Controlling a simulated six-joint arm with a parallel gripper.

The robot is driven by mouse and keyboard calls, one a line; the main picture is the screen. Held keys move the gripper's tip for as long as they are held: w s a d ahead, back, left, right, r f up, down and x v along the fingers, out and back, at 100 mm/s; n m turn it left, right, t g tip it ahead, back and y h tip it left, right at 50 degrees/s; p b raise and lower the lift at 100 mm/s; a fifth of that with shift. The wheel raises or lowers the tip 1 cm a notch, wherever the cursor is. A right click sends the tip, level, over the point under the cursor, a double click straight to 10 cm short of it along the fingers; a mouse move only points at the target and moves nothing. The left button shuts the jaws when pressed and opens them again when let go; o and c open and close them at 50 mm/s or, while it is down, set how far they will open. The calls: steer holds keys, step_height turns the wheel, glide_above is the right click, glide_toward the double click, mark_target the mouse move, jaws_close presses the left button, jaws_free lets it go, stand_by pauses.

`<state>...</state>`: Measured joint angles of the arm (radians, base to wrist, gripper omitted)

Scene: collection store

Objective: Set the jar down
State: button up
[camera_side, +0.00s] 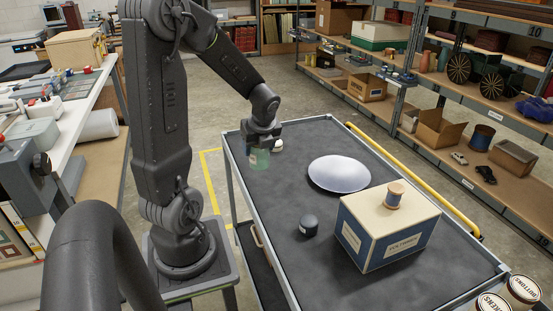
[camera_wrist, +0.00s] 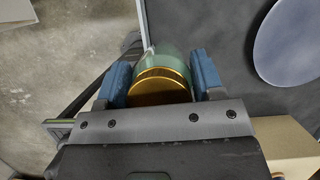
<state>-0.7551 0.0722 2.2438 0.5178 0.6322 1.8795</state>
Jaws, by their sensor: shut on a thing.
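My gripper (camera_side: 263,140) is shut on a greenish glass jar (camera_side: 259,159) near the far left corner of the dark cart top. In the wrist view my gripper (camera_wrist: 163,72) has a blue-padded finger on each side of the jar (camera_wrist: 172,62), whose gold lid (camera_wrist: 158,92) faces the camera. The jar looks upright in the side view. I cannot tell whether its base touches the cart top (camera_side: 270,195) or hangs just above it.
A pale round dish (camera_side: 339,173) lies right of the jar. Nearer are a small dark pot (camera_side: 309,225) and a cream-and-blue box (camera_side: 388,228) with a spool (camera_side: 395,194) on it. A small light object (camera_side: 278,146) sits close behind the jar. The cart's near left is clear.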

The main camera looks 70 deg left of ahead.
steer(key=w+a, duration=0.2)
steer(key=a, duration=1.2)
steer(key=shift+m, duration=0.3)
steer(key=shift+w+d+f, duration=0.45)
steer(key=shift+w+f, duration=1.3)
steer(key=shift+w, duration=0.15)
steer(key=shift+w+d+f, duration=0.4)
steer(key=shift+w+f, duration=1.4)
steer(key=shift+w, duration=0.1)
steer(key=shift+w+d+f, duration=0.45)
steer(key=shift+w+f, duration=1.3)
steer(key=shift+w, duration=0.15)
steer(key=o, duration=1)
steer(key=shift+f, duration=0.15)
